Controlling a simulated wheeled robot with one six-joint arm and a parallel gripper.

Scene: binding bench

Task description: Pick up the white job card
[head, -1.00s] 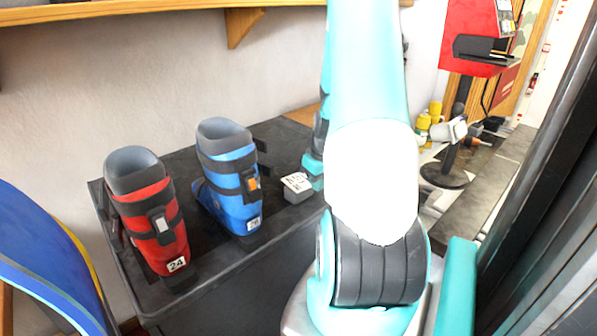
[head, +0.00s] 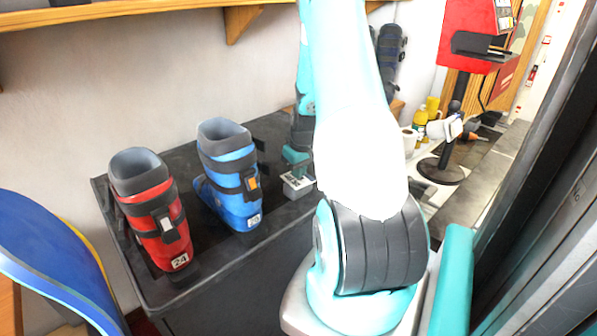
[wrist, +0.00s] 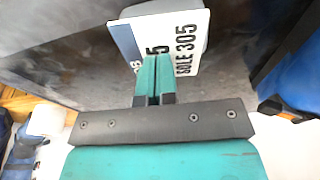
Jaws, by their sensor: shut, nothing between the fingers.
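The white job card (head: 297,181) rests on a small grey block on the dark bench top, right of the blue boot. In the wrist view the card (wrist: 185,42) shows large, with "SOLE 305" printed on it and a blue band along one side. My gripper (wrist: 153,62) is shut and empty, its two teal fingers together, and its tips overlap the card's lower edge in that view. In the head view my gripper (head: 296,158) is just behind and above the card. I cannot tell whether the tips touch it.
A red boot (head: 152,215) and a blue boot (head: 229,175) stand on the bench (head: 190,292), left of the card. Dark boots (head: 390,58) stand behind my arm. A bottle (head: 420,120) and a red machine (head: 478,50) are at the back right.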

